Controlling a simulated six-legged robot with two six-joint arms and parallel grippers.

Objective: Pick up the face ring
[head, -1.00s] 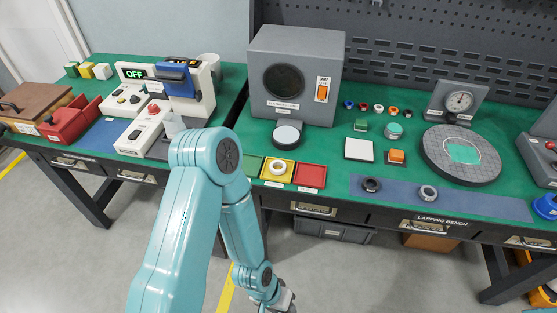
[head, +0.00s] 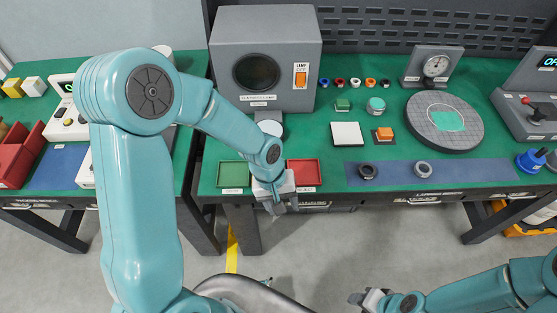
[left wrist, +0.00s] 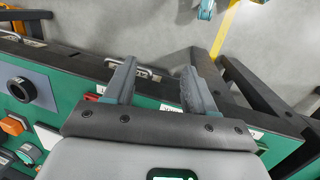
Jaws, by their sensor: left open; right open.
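A black ring (head: 368,172) and a grey ring (head: 422,168) lie apart on the blue mat (head: 475,171) along the bench front; I cannot tell which ring is the face ring. The black ring also shows in the left wrist view (left wrist: 21,89). The pale ring seen earlier in a yellow tray is hidden now behind my left gripper (head: 282,207), which hangs open at the bench's front edge. In the left wrist view its jaws (left wrist: 154,72) are apart with nothing between them. My right gripper (head: 361,299) is open, low over the floor, away from the bench.
A green tray (head: 233,174) and a red tray (head: 304,173) flank my left gripper. A grey lamp box (head: 265,60) stands behind. A white plate (head: 347,135), an orange button (head: 384,134) and a round lapping plate (head: 445,122) occupy the bench right of it.

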